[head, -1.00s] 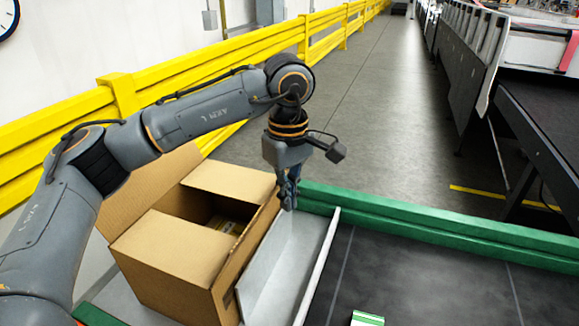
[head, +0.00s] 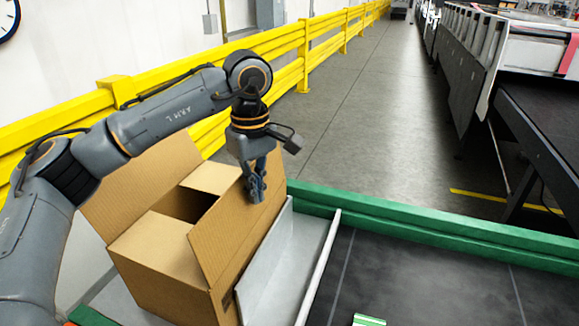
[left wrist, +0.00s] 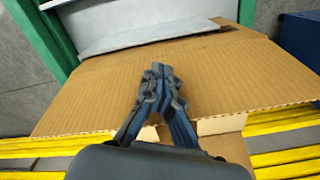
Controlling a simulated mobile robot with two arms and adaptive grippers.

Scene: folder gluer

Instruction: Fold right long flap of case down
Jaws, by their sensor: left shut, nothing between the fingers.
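The cardboard case (head: 160,285) stands open-topped at the lower left of the head view. Its right long flap (head: 222,230) stands up, tilted, and hides part of the opening. The left long flap (head: 130,190) also stands up and leans outward. The near short flap (head: 152,243) and far short flap (head: 212,178) lie folded inward. My left gripper (head: 255,198) is shut and empty, on the outer side of the right flap near its upper far part. In the left wrist view its fingers (left wrist: 160,78) overlap the broad flap (left wrist: 95,95); contact is unclear. My right gripper is out of view.
A grey metal guide (head: 275,265) runs along the case's right side. A green rail (head: 420,228) and dark belt (head: 430,280) lie further right. A yellow barrier (head: 285,88) stands behind. The air above the belt is clear.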

